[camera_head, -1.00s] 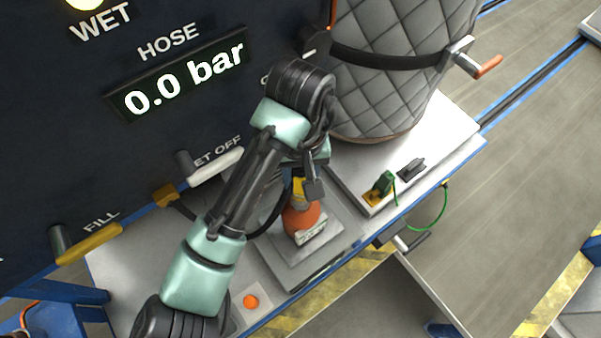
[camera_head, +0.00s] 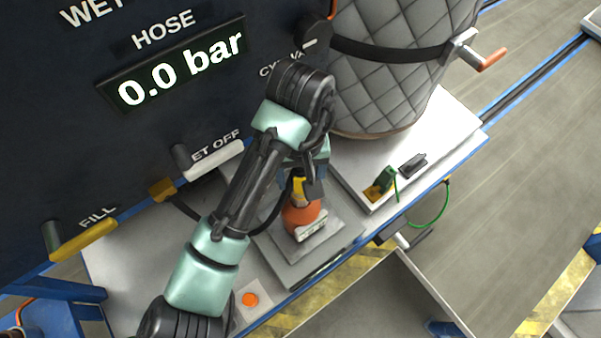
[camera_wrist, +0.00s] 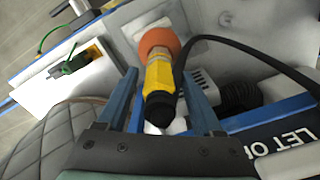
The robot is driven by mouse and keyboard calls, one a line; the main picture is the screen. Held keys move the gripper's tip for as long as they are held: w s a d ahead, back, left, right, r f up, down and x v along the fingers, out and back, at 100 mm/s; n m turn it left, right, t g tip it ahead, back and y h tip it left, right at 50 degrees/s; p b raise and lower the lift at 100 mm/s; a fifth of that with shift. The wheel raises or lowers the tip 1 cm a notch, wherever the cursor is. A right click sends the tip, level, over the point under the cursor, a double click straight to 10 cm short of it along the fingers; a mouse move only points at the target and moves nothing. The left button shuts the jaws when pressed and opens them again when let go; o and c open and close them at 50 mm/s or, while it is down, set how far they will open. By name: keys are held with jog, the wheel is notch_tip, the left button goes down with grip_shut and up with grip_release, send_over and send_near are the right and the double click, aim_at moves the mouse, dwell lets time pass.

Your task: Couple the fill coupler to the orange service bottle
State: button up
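The orange service bottle (camera_head: 302,219) stands on a grey plate on the bench, with a pale label on its side. In the wrist view its orange top (camera_wrist: 160,42) shows beyond the coupler. The yellow fill coupler (camera_wrist: 160,74), with a black end towards the camera, is in line with the bottle top and appears to touch it. Whether it is locked cannot be told. A black hose runs from it to the right. My gripper (camera_wrist: 160,75) has its blue fingers on either side of the coupler, with a visible gap at each side. In the head view my arm partly hides the coupler (camera_head: 299,188).
A quilted grey tank (camera_head: 390,65) stands behind right. A green fitting (camera_head: 384,180) and a black piece (camera_head: 413,165) lie on the white ledge. The panel has a yellow FILL handle (camera_head: 84,240) and a white handle (camera_head: 214,160). An orange button (camera_head: 250,299) is at the front.

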jog(key=shift+r, duration=0.1)
notch_tip(320, 180, up, 13)
jog(key=p, duration=0.3)
dwell(0.4)
dwell(0.5)
